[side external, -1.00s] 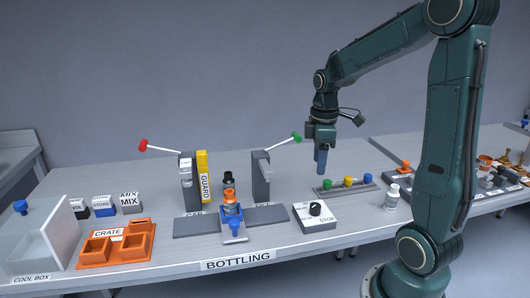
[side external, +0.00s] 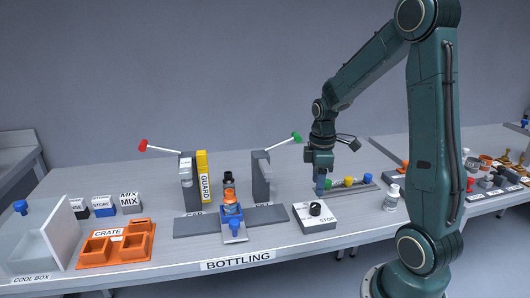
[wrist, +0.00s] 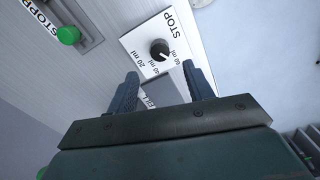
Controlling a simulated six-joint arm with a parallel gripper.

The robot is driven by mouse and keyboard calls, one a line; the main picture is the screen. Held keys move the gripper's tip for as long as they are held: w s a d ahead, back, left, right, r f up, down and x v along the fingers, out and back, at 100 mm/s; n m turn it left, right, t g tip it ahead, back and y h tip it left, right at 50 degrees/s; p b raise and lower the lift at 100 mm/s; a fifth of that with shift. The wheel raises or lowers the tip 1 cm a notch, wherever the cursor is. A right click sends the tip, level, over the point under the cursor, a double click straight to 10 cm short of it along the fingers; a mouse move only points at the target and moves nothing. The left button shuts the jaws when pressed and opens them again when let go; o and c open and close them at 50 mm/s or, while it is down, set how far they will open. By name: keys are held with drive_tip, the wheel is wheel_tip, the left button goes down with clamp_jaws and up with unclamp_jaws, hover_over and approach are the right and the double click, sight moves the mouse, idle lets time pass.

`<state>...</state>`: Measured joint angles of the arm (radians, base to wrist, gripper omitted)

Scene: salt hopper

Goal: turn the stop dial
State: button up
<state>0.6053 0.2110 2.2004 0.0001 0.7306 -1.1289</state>
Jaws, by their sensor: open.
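The stop dial is a black knob (side external: 315,209) on a white-topped grey box (side external: 318,222) lettered STOP, near the front of the bench. In the wrist view the knob (wrist: 159,50) stands on the white plate (wrist: 136,41), which is marked 20 ml, 40 ml and 60 ml. A white line on the knob points towards the 60 ml side. My gripper (side external: 320,188) points down above the bench, behind the dial box in the side view. In the wrist view its two blue fingers (wrist: 160,80) are apart and empty, and the knob lies beyond their tips, not between them.
A grey rack with green, yellow (side external: 348,181) and blue stoppers is close behind my gripper. A white bottle (side external: 392,195) stands to the right.

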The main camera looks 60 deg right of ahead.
sight(316, 205)
drive_tip(key=shift+f, duration=3.6)
drive_tip(key=shift+c, duration=0.4)
drive_tip(key=c, duration=0.9)
